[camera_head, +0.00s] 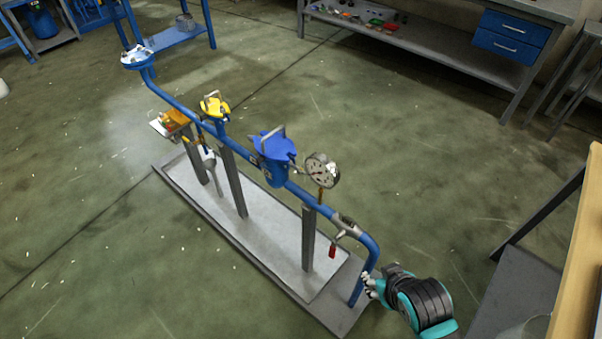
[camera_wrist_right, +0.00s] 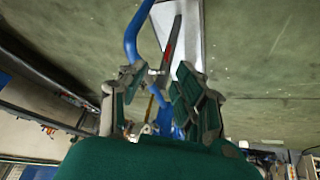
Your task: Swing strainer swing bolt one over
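The blue strainer (camera_head: 274,165) with its lid and an upright grey handle stands in the blue pipe line, near the middle of the head view. Its swing bolts are too small to tell apart. My right gripper (camera_head: 372,284) is beside the lower right end of the pipe, well apart from the strainer. In the right wrist view my right gripper (camera_wrist_right: 160,76) has its two fingers spread, with no held object visible between them. The blue pipe (camera_wrist_right: 133,38) passes behind the fingers. My left gripper is not in view.
A yellow valve (camera_head: 214,106) is to the left. The grey skid (camera_head: 270,258) carries posts. A wooden-topped table (camera_head: 580,265) stands at right.

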